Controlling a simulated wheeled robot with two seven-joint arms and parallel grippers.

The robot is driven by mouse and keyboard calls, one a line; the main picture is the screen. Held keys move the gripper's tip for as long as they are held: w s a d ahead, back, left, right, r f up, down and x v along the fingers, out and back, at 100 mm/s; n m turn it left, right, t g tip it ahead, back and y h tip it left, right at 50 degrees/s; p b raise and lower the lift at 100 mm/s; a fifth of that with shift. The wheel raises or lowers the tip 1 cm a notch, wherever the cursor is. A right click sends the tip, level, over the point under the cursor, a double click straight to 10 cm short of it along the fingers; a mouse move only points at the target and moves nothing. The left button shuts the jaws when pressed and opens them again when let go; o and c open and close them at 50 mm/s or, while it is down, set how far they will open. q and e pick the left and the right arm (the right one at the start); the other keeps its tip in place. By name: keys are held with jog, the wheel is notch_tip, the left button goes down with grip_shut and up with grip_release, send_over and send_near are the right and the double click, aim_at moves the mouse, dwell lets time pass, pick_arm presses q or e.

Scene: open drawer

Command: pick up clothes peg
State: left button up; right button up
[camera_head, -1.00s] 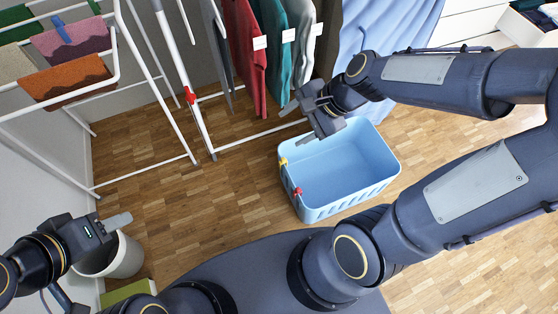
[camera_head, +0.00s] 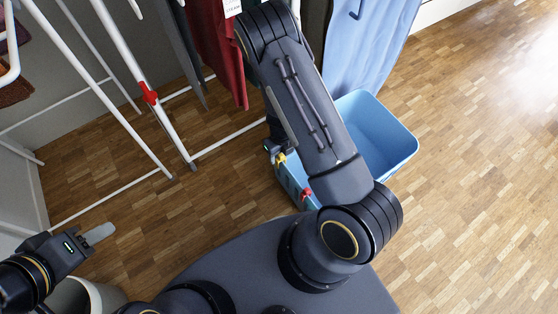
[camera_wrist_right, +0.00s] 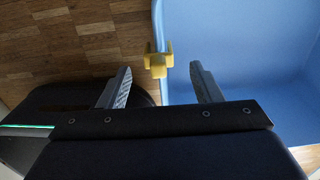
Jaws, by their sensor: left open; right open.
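A yellow clothes peg (camera_head: 280,158) is clipped on the left rim of the blue basket (camera_head: 392,150). A red peg (camera_head: 306,194) is on the same rim, nearer to me. In the right wrist view the yellow peg (camera_wrist_right: 158,60) lies just ahead of and between the open fingers of my right gripper (camera_wrist_right: 160,88), apart from both. In the head view my right arm hides most of that gripper and part of the basket. My left gripper (camera_head: 98,236) is open and empty at the lower left, far from the pegs.
A white drying rack (camera_head: 130,100) with a red clip stands at the left. Clothes hang at the top, with a light blue cloth (camera_head: 370,50) behind the basket. A white bin (camera_head: 85,296) stands below my left gripper. The wooden floor at right is clear.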

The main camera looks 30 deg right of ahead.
aim_at(281, 160)
notch_tip(281, 160, down, 6)
jog(key=b, duration=0.3)
jog(key=shift+w+a+f, duration=0.1)
jog(key=shift+w, duration=0.05)
jog(key=c, duration=1.1)
jog(key=shift+o, duration=0.2)
notch_tip(281, 160, up, 4)
jog(key=shift+p, duration=0.95)
jog(key=s+a+r, duration=0.2)
jog(key=s+r, duration=0.2)
jog(key=s, duration=0.2)
jog(key=s+a+r+p, duration=0.1)
jog(key=s+a+r, duration=0.1)
jog(key=s+r, duration=0.3)
jog(key=shift+s, duration=1.25)
